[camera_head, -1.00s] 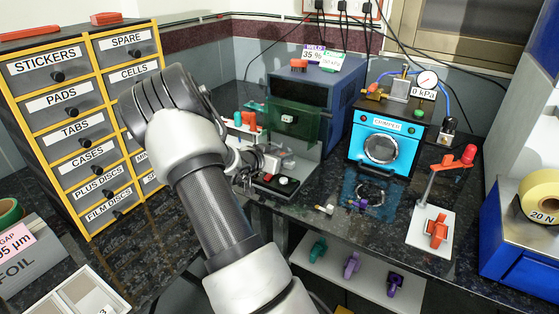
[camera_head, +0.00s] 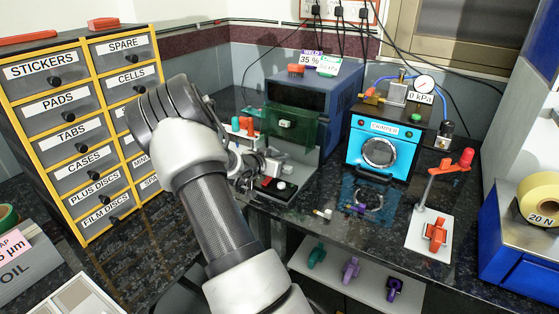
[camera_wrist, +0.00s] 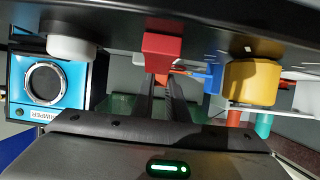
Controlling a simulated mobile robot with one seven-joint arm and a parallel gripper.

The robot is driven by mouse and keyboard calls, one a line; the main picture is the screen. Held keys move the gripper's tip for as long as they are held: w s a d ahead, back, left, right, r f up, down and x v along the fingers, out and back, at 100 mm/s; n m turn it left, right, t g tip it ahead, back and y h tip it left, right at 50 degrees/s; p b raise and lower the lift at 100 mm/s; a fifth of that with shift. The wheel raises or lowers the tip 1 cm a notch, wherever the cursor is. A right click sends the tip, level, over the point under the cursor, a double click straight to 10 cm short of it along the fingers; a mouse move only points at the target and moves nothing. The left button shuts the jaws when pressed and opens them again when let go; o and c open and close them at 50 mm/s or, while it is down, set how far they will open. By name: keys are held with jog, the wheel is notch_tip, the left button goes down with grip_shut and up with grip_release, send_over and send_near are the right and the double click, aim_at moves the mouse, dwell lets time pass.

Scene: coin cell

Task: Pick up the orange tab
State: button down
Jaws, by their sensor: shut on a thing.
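The orange tab (camera_wrist: 162,48) shows in the wrist view as a red-orange block on a dark plate, upside down in this view. My gripper (camera_wrist: 163,82) has its two dark fingers close together at the block's end, shut on it. In the head view my gripper (camera_head: 252,172) is low beside the black fixture, partly behind my arm. A small red piece (camera_head: 265,182) shows there on the fixture, next to a white button (camera_head: 281,185). Whether the tab is clear of the plate cannot be told.
A white post (camera_wrist: 72,47) and a yellow cylinder (camera_wrist: 250,83) flank the tab. A rack with orange and teal handles (camera_head: 246,124) and the blue welder (camera_head: 340,95) stand behind. The blue crimper (camera_head: 385,145) is to the right. The drawer cabinet (camera_head: 78,120) is at left.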

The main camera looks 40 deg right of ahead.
jog(key=shift+a+r+p, duration=0.15)
jog(key=shift+r+p, duration=0.2)
jog(key=shift+r, duration=0.4)
notch_tip(320, 180, up, 6)
jog(key=shift+f+p, duration=0.1)
jog(key=shift+p, duration=1.1)
jog(key=s+a+p, duration=0.1)
jog(key=s+a, duration=0.1)
jog(key=a, duration=0.7)
jog(key=s+a+p, duration=0.1)
jog(key=s+a, duration=0.2)
jog(key=a, duration=0.7)
jog(key=shift+s+f+p, duration=0.25)
jog(key=shift+s+p, duration=0.05)
jog(key=shift+p, duration=0.05)
jog(key=shift+w+d, duration=0.1)
jog(key=shift+d, duration=0.05)
